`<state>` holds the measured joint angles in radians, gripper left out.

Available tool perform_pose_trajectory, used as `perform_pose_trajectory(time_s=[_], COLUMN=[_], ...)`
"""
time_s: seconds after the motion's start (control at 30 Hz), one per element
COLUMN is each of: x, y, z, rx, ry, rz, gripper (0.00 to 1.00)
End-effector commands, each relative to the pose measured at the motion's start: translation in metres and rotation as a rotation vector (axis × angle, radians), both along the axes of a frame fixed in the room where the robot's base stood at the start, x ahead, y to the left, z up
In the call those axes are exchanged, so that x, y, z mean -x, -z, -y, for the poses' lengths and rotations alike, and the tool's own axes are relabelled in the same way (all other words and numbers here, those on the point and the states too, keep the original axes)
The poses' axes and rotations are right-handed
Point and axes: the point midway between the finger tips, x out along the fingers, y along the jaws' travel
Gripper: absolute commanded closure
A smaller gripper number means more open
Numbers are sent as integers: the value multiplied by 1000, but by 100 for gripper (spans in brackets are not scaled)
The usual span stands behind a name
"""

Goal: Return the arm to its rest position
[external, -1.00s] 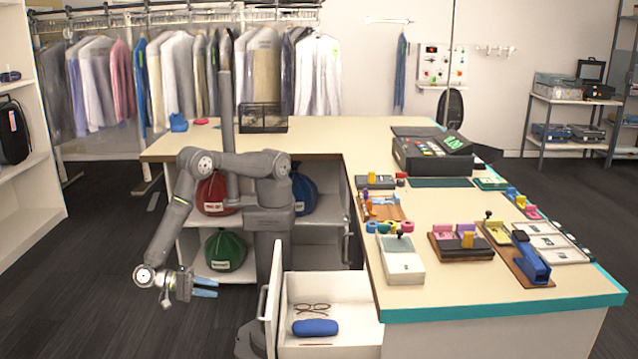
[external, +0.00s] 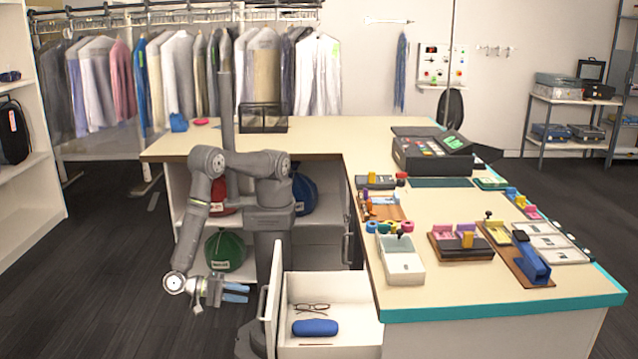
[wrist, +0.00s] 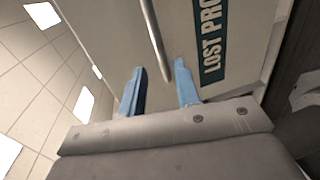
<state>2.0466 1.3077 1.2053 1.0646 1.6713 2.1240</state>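My gripper (external: 243,293) hangs low on the left side of the counter, just left of the open drawer's front panel (external: 272,305). Its two blue fingers are apart with nothing between them; they also show in the wrist view (wrist: 160,92). Beyond the fingers, the wrist view shows a pale panel with a metal bar handle (wrist: 155,40) and a dark green label (wrist: 211,42) reading "LOST PRO", cut off by the edge. The fingertips look close to this panel, but I cannot tell whether they touch it. My arm is bent down from its shoulder.
The open drawer (external: 350,344) holds glasses (external: 311,307) and a blue case (external: 315,327). A green bag (external: 225,250) sits on the shelf behind my gripper. The counter (external: 330,137) stands behind and right. The dark floor (external: 100,280) at left is clear.

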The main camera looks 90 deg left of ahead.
Motion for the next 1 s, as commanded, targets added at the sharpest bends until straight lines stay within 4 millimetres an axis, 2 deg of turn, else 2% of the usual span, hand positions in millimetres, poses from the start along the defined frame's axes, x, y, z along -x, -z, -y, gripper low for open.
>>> perform_pose_trajectory(time_s=[0.03,0.2,0.4,0.63,1.0], x=[-11,-42,-65,-73,-68], y=[2,9,14,15,14], z=[-1,0,0,0,0], rx=[-3,-1,-2,-1,-1], ry=[-3,-2,-1,0,2], rz=[0,0,0,-1,0], gripper=[70,70,70,70,70])
